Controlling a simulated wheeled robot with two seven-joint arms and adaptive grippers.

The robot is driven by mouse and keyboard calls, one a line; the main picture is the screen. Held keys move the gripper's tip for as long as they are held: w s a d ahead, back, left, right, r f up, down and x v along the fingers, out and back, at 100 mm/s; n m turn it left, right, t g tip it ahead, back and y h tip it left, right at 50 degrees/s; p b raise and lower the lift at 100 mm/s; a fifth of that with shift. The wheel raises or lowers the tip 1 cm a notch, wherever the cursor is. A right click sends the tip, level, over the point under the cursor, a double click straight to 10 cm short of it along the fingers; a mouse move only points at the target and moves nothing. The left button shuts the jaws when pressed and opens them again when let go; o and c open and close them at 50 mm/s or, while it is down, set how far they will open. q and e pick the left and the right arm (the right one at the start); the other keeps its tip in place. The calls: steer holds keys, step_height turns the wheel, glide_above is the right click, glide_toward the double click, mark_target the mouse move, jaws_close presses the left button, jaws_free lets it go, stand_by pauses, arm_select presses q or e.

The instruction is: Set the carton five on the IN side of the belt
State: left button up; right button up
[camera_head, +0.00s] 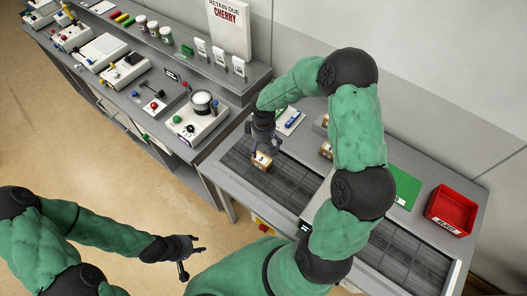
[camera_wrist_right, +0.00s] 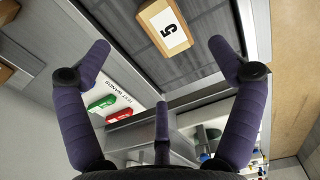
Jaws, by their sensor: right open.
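Carton five (camera_head: 261,161), a small brown box with a white label marked 5, sits on the left end of the dark belt (camera_head: 290,187) in the head view. My right gripper (camera_head: 265,147) is just above and behind it. In the right wrist view the right gripper (camera_wrist_right: 160,48) has its purple fingers spread wide. Carton five (camera_wrist_right: 166,26) lies beyond the fingertips, not between them, on the dark belt (camera_wrist_right: 210,70). My left gripper (camera_head: 193,257) is open and empty over the floor at the lower left. No IN marking is readable.
Other brown cartons (camera_head: 326,150) stand behind the belt, partly hidden by my right arm. A red bin (camera_head: 450,209) and a green mat (camera_head: 403,187) are at the right. A side bench (camera_head: 110,75) holds several devices. Test wands (camera_wrist_right: 101,103) lie near the belt.

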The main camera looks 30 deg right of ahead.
steer(key=s+a+f+m+y, duration=0.1)
steer(key=s+a+f, duration=0.1)
steer(key=a+f, duration=0.1)
steer(key=s+a+f+m+y, duration=0.1)
steer(key=s+a+f, duration=0.2)
steer(key=a, duration=0.3)
steer(key=s+a+f+m+y, duration=0.1)
steer(key=s+a+f, duration=0.2)
steer(key=a, duration=0.2)
steer(key=shift+a+f+y, duration=0.1)
steer(key=shift+y, duration=0.2)
steer(key=s+a+f+m, duration=0.3)
steer(key=s+a+f, duration=0.1)
steer(key=s, duration=0.5)
steer(key=shift+s+a+f+m, duration=0.15)
steer(key=shift+a+f+m, duration=0.15)
steer(key=shift+a+m, duration=0.1)
